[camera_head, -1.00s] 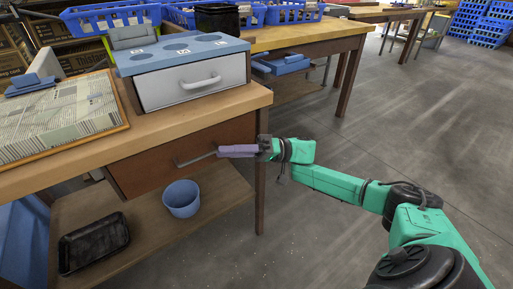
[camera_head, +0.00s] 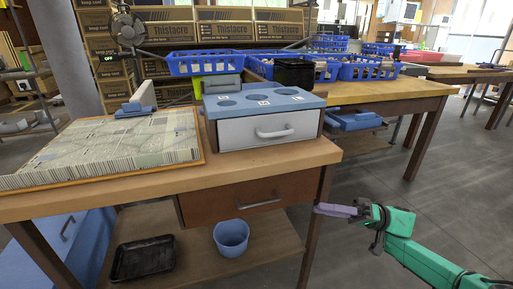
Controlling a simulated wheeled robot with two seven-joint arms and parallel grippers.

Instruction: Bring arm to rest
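My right gripper (camera_head: 336,211) has purple fingers and sits on my green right arm (camera_head: 425,260), which comes in from the lower right. The fingers point left, in front of the table's right front leg, and look empty. They appear close together, but the side angle does not show whether a gap lies between them. The wooden drawer (camera_head: 225,203) under the table, with its metal handle (camera_head: 259,203), is to the left of the fingers and apart from them. My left gripper is out of view.
The wooden table (camera_head: 120,184) carries a white drawer box (camera_head: 240,132) with a blue top and a patterned board (camera_head: 95,155). A blue bucket (camera_head: 231,240) and a black tray (camera_head: 143,260) stand on the lower shelf. Blue baskets (camera_head: 207,63) stand behind. Open floor lies at right.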

